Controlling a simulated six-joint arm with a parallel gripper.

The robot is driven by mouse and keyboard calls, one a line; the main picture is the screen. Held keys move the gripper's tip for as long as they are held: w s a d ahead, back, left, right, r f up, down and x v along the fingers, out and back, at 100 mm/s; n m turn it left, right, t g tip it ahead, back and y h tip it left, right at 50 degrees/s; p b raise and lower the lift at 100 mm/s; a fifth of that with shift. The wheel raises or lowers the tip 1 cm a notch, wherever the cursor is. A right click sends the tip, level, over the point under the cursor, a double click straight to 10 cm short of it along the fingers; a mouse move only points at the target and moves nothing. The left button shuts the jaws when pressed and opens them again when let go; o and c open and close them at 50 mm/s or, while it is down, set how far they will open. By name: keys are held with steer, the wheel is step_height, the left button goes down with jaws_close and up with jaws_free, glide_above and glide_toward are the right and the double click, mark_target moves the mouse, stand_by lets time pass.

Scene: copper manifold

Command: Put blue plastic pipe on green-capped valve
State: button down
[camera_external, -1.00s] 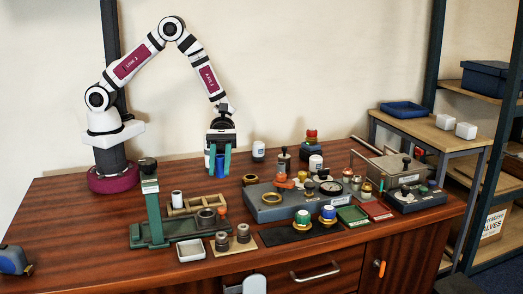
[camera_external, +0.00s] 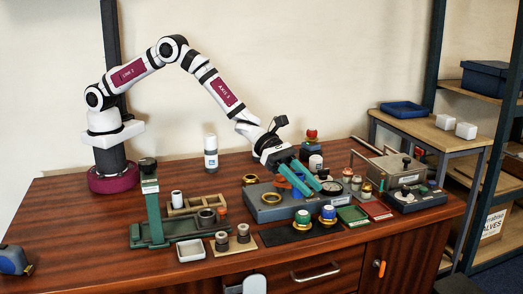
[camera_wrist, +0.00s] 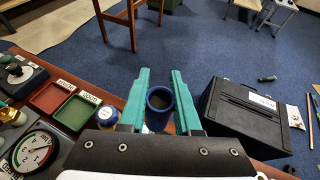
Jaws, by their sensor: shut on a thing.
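My gripper (camera_external: 310,187) is tilted, its teal fingers pointing down to the right above the grey manifold block (camera_external: 262,211). In the wrist view my gripper (camera_wrist: 160,76) is shut on the blue plastic pipe (camera_wrist: 160,97), whose round open end shows between the fingers. The green-capped valve (camera_external: 302,217) stands upright on a dark mat in front of the manifold, a little below and in front of the fingertips in the external view. The valve with a blue cap (camera_external: 328,214) stands just right of it. I cannot make out the green-capped valve in the wrist view.
A pressure gauge (camera_wrist: 32,151), a green tray (camera_wrist: 76,113) and a red tray (camera_wrist: 50,97) lie near the gripper. A black box (camera_wrist: 242,118) shows at the right of the wrist view. A green press stand (camera_external: 152,205) stands at the left of the bench.

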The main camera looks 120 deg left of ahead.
steer(key=shift+w+a+f, duration=0.15)
steer(key=shift+a+f, duration=0.15)
steer(key=shift+f, duration=0.6)
steer(key=shift+w+a+f, duration=0.2)
steer(key=shift+a+f, duration=0.15)
steer(key=shift+f, duration=0.55)
steer(key=shift+w+a+f, duration=0.15)
steer(key=shift+a+f, duration=0.15)
steer(key=shift+f, duration=0.6)
steer(key=c, duration=0.6)
jaws_free()
steer(key=shift+f, duration=0.1)
